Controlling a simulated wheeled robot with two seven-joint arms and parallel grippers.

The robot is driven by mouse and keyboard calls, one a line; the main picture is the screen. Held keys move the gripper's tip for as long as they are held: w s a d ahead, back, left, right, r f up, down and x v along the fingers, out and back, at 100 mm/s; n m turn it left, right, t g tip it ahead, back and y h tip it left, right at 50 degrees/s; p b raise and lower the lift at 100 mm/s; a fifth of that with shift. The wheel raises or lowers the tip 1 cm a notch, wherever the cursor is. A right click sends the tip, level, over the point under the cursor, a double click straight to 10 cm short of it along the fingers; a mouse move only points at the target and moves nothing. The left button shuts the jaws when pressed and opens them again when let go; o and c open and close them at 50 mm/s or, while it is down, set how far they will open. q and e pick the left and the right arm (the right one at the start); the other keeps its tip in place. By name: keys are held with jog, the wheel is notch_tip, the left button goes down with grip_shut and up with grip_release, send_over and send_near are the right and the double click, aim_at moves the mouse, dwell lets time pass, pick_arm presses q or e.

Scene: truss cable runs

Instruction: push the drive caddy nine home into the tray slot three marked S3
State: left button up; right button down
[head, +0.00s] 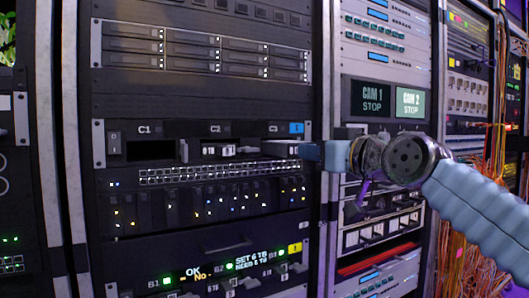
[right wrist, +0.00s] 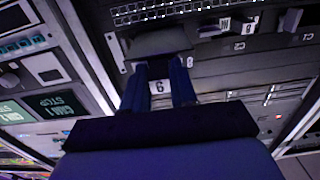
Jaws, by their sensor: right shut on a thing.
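My right gripper (head: 312,150) comes in from the right and is shut on a dark grey drive caddy (head: 285,147) at the C3 slot of the rack. In the right wrist view, my right gripper (right wrist: 158,95) has its two blue fingers on either side of a white tag, which reads as an upside-down 9, on the front of the caddy (right wrist: 160,42). The caddy appears to stick out from the rack front; how deep it sits is hard to tell. I see no S3 mark; the row's labels read C1, C2 and C3. My left gripper is not in view.
The C1 slot (head: 152,150) is an empty dark opening. A caddy front with a white tag (head: 228,151) sits below C2. A metal rack post (head: 325,80) stands close to my right gripper. Orange cables (head: 462,220) hang at the right.

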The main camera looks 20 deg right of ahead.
jog(key=shift+s, duration=0.55)
jog(key=s+b, duration=0.1)
jog(key=s, duration=0.3)
jog(key=shift+d, duration=0.2)
